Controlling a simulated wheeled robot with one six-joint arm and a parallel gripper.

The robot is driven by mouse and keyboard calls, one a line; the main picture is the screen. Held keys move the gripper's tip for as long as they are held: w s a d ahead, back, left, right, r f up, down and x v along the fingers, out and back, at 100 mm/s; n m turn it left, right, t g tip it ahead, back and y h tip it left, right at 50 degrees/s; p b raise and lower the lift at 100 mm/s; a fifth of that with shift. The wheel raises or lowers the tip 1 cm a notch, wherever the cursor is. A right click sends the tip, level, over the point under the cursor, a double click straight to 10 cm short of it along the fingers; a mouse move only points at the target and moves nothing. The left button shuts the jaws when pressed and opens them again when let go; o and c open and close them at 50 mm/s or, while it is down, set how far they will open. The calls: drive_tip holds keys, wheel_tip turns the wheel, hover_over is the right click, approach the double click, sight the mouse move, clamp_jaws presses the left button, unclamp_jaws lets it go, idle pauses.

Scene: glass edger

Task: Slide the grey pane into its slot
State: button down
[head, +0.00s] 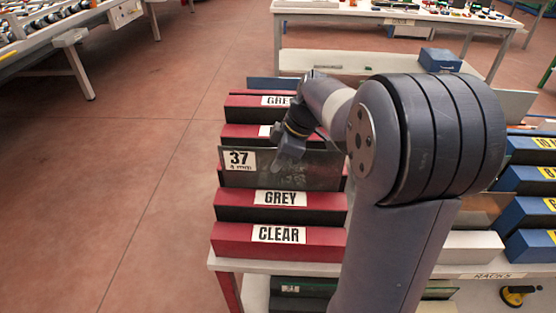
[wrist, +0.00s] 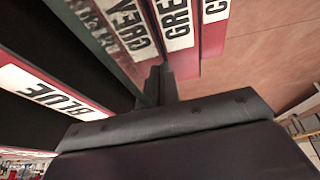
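The grey pane (head: 315,172), dark and see-through with a white "37" label at its left, stands upright over the red rack. Its lower edge is close behind the red bar (head: 330,200) labelled GREY; whether it is inside the slot cannot be told. My gripper (head: 288,155) comes down at the pane's top edge, with a finger in front of the glass. In the wrist view my gripper (wrist: 160,85) is shut on the pane's edge. The pane (wrist: 98,38) runs up and left there, with lettering showing through it. The slot is hidden.
A red bar labelled CLEAR (head: 225,243) is nearest, and more red bars (head: 235,101) are behind. A BLUE label (wrist: 40,90) shows in the wrist view. Blue racks (head: 525,180) stand at the right. The floor at left (head: 120,200) is clear.

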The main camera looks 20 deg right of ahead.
drive_tip(key=c, duration=1.6)
unclamp_jaws()
drive_tip(key=shift+o, duration=0.2)
drive_tip(key=p+v, duration=0.1)
drive_tip(key=v, duration=0.9)
drive_tip(key=shift+d+r, duration=0.2)
drive_tip(key=shift+r, duration=0.15)
drive_tip(key=shift+f, duration=0.1)
drive_tip(key=b+x, duration=0.1)
drive_tip(key=x, duration=0.9)
drive_tip(key=shift+a+f, duration=0.25)
drive_tip(key=shift+f, duration=0.1)
drive_tip(key=shift+r, duration=0.3)
